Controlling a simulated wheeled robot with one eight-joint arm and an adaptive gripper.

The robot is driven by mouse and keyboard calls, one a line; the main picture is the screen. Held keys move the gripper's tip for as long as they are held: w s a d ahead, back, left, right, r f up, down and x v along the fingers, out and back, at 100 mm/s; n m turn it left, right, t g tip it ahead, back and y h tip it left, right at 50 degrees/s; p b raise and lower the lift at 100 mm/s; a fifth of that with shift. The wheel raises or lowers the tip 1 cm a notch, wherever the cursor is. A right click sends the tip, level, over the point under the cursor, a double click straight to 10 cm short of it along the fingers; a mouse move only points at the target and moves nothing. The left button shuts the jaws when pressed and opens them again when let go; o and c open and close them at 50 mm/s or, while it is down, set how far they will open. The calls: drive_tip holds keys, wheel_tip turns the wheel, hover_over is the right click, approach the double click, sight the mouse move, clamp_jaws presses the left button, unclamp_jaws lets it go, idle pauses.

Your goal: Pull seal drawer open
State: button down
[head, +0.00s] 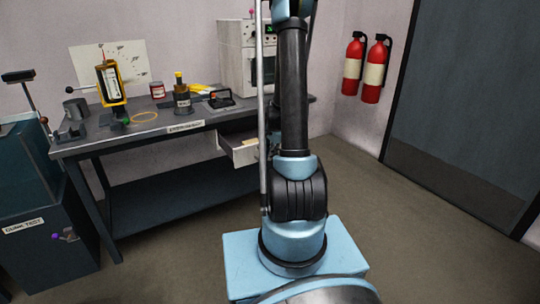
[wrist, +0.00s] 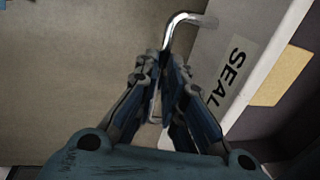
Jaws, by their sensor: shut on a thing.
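The seal drawer (head: 243,155) stands partly pulled out under the right end of the workbench in the head view. In the wrist view its pale front (wrist: 208,58) carries a "SEAL" label (wrist: 234,70). A curved chrome handle (wrist: 185,19) projects from this front. My gripper (wrist: 168,68) is shut on the handle, its fingertips closed around the bar. A flat tan piece (wrist: 282,76) shows inside the drawer. In the head view my arm hides the gripper and the handle.
A dark teal cabinet (head: 45,215) stands at left. Two fire extinguishers (head: 364,68) hang at right. The floor (head: 175,250) in front is clear.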

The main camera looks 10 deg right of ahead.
drive_tip(key=shift+s+a, duration=0.1)
drive_tip(key=shift+a, duration=0.05)
drive_tip(key=c, duration=1.8)
unclamp_jaws()
drive_tip(key=shift+f, duration=0.1)
drive_tip(key=shift+o, duration=0.6)
wheel_tip(320, 180, up, 12)
drive_tip(key=s+d, duration=0.1)
drive_tip(key=s, duration=0.1)
drive_tip(key=shift+f, duration=0.15)
